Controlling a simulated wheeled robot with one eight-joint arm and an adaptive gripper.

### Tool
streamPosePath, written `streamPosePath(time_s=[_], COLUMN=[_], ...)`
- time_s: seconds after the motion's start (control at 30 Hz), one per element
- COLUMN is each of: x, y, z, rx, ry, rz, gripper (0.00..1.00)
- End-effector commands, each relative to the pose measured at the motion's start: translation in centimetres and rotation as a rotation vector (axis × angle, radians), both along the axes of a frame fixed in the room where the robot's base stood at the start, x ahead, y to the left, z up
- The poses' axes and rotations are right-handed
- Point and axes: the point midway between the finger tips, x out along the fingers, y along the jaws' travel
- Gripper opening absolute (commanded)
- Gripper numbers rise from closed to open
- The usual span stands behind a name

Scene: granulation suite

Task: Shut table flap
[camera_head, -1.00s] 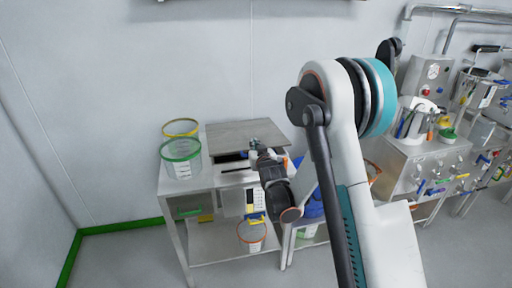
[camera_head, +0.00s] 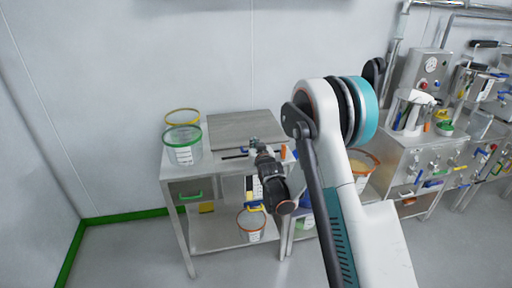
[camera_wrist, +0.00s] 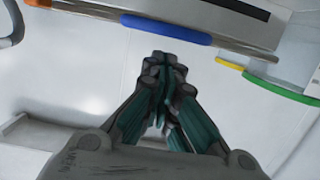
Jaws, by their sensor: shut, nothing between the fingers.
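The table flap, a flat grey panel (camera_head: 240,130), lies over the back of the steel table (camera_head: 172,165) in the head view. It looks nearly level; I cannot tell whether its front edge rests on the table. My gripper (camera_head: 252,143) is at the flap's front edge in the head view; contact is unclear. In the wrist view my gripper (camera_wrist: 165,68) is shut and empty, with its fingertips together. A dark slot (camera_head: 235,157) shows in the tabletop in front of the flap.
Two clear tubs, one green-rimmed (camera_head: 183,146) and one yellow-rimmed (camera_head: 182,117), stand left of the flap. An orange-rimmed bucket (camera_head: 251,225) is on the lower shelf. A steel cabinet (camera_head: 405,160) with equipment stands to the right. A blue-sleeved bar (camera_wrist: 165,28) crosses the wrist view.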

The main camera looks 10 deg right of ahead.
Motion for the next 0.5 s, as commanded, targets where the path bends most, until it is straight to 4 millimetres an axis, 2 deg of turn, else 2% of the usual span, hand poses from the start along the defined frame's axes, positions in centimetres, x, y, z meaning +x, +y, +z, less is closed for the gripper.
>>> streamPosePath(time_s=[0.03,0.2,0.5], x=[0.1,0.0,-0.2], y=[0.0,0.0,0.0], z=[-0.9,-2.4,-3.0], rx=[0.0,0.0,0.0], ry=[0.0,0.0,0.006], rz=[0.0,0.0,0.0], gripper=[0.0,0.0,0.0])
